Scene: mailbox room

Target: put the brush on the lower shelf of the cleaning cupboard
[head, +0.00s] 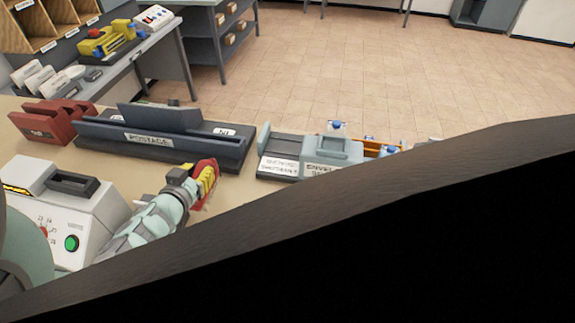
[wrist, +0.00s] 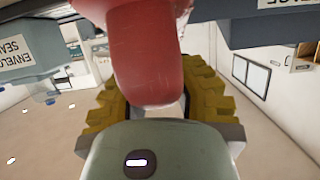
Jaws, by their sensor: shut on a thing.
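My gripper (head: 208,183) is over the tan counter in the head view, in front of the postage machine. Its yellow fingers are shut on a red object, the brush (head: 205,167), with a pale fringe beneath it. In the wrist view the rounded red end of the brush (wrist: 143,60) fills the upper middle, between the yellow fingers of my gripper (wrist: 155,100). I cannot make out the cleaning cupboard or its lower shelf for certain in either view.
A dark brown slab (head: 400,190) blocks the head view's lower right. The postage machine (head: 160,138), a red holder (head: 52,120), a white machine with a green button (head: 65,205) and an envelope machine (head: 325,155) crowd the counter (head: 215,205). Tiled floor (head: 330,60) beyond is open.

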